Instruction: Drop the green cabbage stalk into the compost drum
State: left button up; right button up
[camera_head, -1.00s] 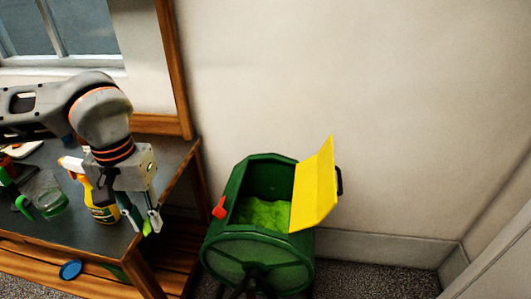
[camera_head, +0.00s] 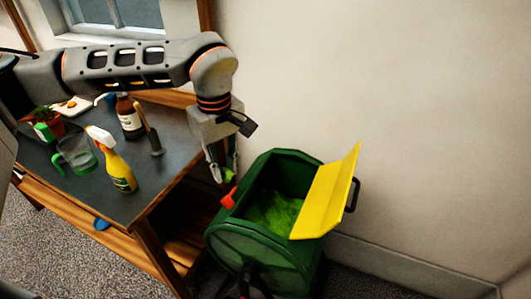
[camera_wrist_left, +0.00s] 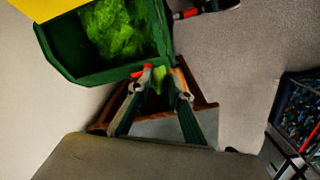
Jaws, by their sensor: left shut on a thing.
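My left gripper (camera_head: 223,172) points down between the table edge and the compost drum, just left of the drum's opening. In the left wrist view, its fingertips (camera_wrist_left: 160,88) are shut on the small green cabbage stalk (camera_wrist_left: 158,76). In the head view the stalk is hard to make out between the fingers. The dark green compost drum (camera_head: 250,250) stands with its yellow lid (camera_head: 327,198) swung open to the right. Bright green matter (camera_head: 275,212) shows inside. The drum's rim (camera_wrist_left: 62,68) lies just beyond the fingertips in the left wrist view. My right gripper is not seen.
A red latch (camera_head: 229,197) sticks up at the drum's left rim, close to the fingers. The dark-topped table (camera_head: 165,180) on the left holds a yellow spray bottle (camera_head: 118,172), a clear jug (camera_head: 78,156), a brown bottle (camera_head: 129,118) and a plant pot.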

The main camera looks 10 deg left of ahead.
pick_arm(q)
jog(key=w+d+f+n+p, duration=0.2)
jog(key=w+d+n, duration=0.55)
jog(key=n, duration=1.05)
notch_tip(320, 180, down, 7)
jog(key=b, duration=0.4)
jog(key=shift+w, duration=0.3)
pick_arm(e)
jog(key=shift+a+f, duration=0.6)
pick_arm(q)
jog(key=o, duration=0.9)
jog(key=shift+c, duration=0.2)
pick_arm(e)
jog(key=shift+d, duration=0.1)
